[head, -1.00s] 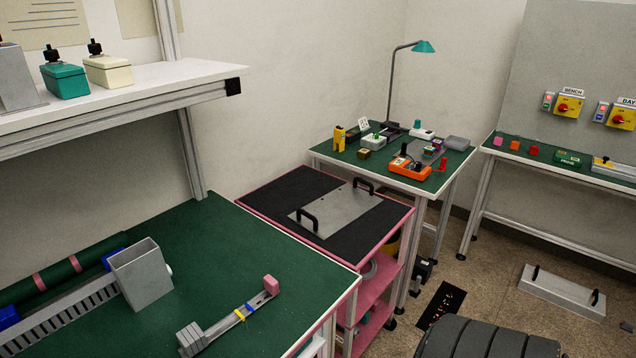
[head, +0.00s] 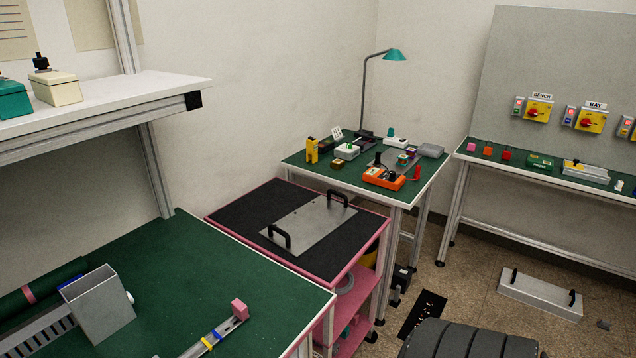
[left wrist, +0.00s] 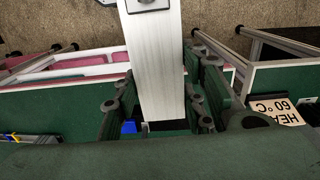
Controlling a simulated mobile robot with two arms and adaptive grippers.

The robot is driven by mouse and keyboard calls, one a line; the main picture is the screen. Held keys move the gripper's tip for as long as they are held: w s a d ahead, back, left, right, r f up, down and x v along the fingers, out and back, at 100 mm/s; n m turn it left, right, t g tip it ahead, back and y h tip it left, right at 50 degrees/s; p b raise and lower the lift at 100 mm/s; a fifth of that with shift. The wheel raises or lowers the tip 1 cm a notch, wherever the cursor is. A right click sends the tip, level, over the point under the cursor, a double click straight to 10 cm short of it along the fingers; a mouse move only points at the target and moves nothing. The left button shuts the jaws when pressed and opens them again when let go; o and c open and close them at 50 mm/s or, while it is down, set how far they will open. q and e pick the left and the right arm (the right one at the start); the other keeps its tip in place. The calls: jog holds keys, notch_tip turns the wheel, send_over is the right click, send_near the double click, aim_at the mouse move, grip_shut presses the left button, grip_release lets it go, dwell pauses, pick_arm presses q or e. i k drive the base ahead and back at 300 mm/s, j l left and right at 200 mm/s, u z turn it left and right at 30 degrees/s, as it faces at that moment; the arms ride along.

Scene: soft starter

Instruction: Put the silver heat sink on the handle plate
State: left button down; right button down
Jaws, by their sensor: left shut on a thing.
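My left gripper (left wrist: 160,92) shows in the left wrist view, its fingers on both sides of a long, straight-sided silver metal piece, which I take for the silver heat sink (left wrist: 156,50). It is shut on this piece; no fins show from this angle. The handle plate (head: 318,232) is a flat silver plate with two black handles. It lies on the black top of the pink trolley in the head view, with its middle bare. Neither gripper shows in the head view, and my right gripper is in no view.
A silver block with two black handles (head: 540,295) is on the floor at right. The green bench (head: 200,275) stands left of the pink trolley (head: 225,222); a crowded table with a lamp (head: 396,55) stands behind it. The trolley's black mat is clear beside the plate.

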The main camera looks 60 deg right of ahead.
aim_at(317, 224)
jog(key=l, duration=0.55)
jog(key=i+l+z, duration=0.1)
jog(key=l, duration=0.4)
jog(key=i+l, duration=0.15)
jog(key=l, duration=0.4)
jog(key=i+l+z, duration=0.1)
jog(key=l, duration=0.45)
jog(key=i+l, duration=0.1)
jog(key=l, duration=0.4)
jog(key=i+l+z, duration=0.1)
jog(key=l, duration=0.45)
jog(key=i+l, duration=0.15)
jog(key=l, duration=0.35)
jog(key=i+l+z, duration=0.1)
jog(key=l, duration=0.4)
